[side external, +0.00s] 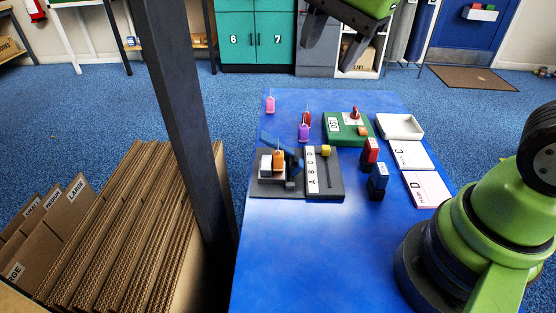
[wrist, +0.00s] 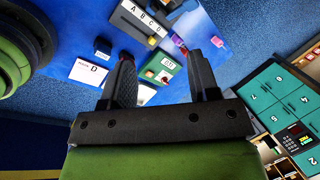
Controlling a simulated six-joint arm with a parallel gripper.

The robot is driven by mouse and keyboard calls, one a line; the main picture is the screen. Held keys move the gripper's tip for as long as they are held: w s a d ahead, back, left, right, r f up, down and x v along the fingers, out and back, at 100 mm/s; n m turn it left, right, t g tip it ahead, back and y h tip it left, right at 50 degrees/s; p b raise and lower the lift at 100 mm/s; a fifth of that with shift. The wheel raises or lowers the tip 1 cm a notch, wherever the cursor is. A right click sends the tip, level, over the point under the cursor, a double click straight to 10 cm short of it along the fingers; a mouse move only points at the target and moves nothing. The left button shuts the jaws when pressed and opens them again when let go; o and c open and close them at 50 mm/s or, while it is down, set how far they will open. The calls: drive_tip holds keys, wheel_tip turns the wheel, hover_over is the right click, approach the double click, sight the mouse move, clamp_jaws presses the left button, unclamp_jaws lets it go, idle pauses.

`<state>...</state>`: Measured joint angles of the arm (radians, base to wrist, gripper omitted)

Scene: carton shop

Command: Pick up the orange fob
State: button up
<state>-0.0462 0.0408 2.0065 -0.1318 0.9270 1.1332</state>
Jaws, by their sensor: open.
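The orange fob (side external: 278,160) stands upright at the grey device with white blocks (side external: 265,190) on the left of the blue table. A blue bar beside it partly crosses that device. I cannot make out the orange fob in the wrist view. My gripper (side external: 327,56) is high above the far end of the table, well away from the fob. Its two fingers are apart and empty, as the wrist view (wrist: 158,58) also shows.
A pink fob (side external: 270,104), a purple fob (side external: 303,132) and a dark red fob (side external: 306,119) stand behind. A lettered slider panel (side external: 335,178) adjoins the grey device. Red (side external: 370,151) and blue (side external: 377,180) stamps stand right. The table's front is clear; a dark post (side external: 180,110) rises left.

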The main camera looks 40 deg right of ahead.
drive_tip(key=w+f+m+g, duration=0.1)
drive_tip(key=w+f+m, duration=0.1)
drive_tip(key=f, duration=0.4)
drive_tip(key=w+f+m+g, duration=0.1)
drive_tip(key=w+f+m, duration=0.2)
drive_tip(key=f+m, duration=0.2)
drive_tip(key=w+f+m+g+h, duration=0.1)
drive_tip(key=w+f+m, duration=0.2)
drive_tip(key=f, duration=0.4)
drive_tip(key=shift+w+a+f+m, duration=0.2)
drive_tip(key=shift+a+m, duration=0.1)
drive_tip(key=shift+m, duration=0.2)
drive_tip(key=shift+f, duration=3.1)
clamp_jaws()
drive_tip(key=shift+n, duration=0.3)
wheel_tip(320, 180, up, 10)
drive_tip(key=shift+s, duration=0.1)
drive_tip(key=s+d+r+n, duration=0.1)
drive_tip(key=s+n, duration=0.3)
drive_tip(key=n, duration=0.9)
drive_tip(key=s+d+r+n, duration=0.2)
drive_tip(key=s+r+n, duration=0.2)
drive_tip(key=n, duration=0.9)
drive_tip(key=shift+s, duration=0.2)
